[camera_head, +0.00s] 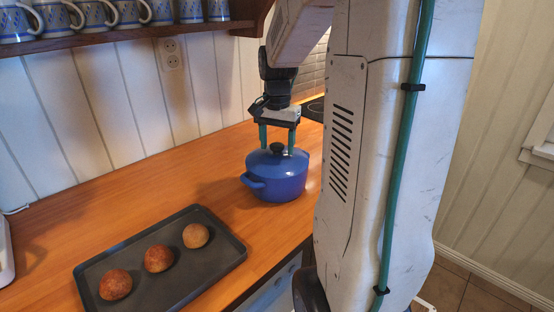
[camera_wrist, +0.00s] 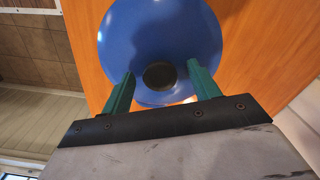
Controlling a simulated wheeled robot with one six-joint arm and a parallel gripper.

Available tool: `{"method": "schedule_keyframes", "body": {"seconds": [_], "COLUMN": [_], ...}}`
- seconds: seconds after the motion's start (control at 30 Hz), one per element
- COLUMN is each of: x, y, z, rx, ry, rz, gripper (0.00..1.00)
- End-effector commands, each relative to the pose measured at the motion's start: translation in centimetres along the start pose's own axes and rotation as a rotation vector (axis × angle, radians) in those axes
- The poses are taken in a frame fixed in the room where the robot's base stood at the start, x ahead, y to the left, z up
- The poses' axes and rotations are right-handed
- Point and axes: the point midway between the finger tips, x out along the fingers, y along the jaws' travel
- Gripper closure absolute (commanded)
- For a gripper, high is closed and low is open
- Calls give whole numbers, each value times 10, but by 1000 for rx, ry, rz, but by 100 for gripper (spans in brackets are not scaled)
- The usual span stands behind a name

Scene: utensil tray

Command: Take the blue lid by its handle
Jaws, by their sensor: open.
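The blue lid (camera_head: 265,159) sits on the blue pot (camera_head: 280,187) on the wooden counter, to the right of the tray. Its dark round handle (camera_head: 277,149) stands up at the middle of the lid. My gripper (camera_head: 277,151) points down over the lid, its green fingers open with one on each side of the handle. In the wrist view the lid (camera_wrist: 160,35) fills the upper middle, and the handle (camera_wrist: 160,76) shows between the two fingertips (camera_wrist: 161,77) with a gap on both sides. Nothing is held.
A dark tray (camera_head: 225,255) with three round browned buns lies at the front of the counter (camera_head: 130,215). A shelf (camera_head: 120,34) with several patterned mugs runs along the wall above. Clear counter lies between tray and wall.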

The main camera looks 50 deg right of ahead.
Motion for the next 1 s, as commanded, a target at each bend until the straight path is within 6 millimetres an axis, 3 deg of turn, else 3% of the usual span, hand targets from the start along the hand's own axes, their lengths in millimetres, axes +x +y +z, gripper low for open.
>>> {"method": "schedule_keyframes", "body": {"seconds": [0.07,0.1,0.3,0.73,1.0], "x": [0,0,0,-6,-36], "y": [0,0,0,0,0], "z": [0,0,0,0,-1], "rx": [0,0,0,0,0], "ry": [0,0,0,3,4], "rz": [0,0,0,-2,-3], "gripper": [39,44,100,100,100]}}
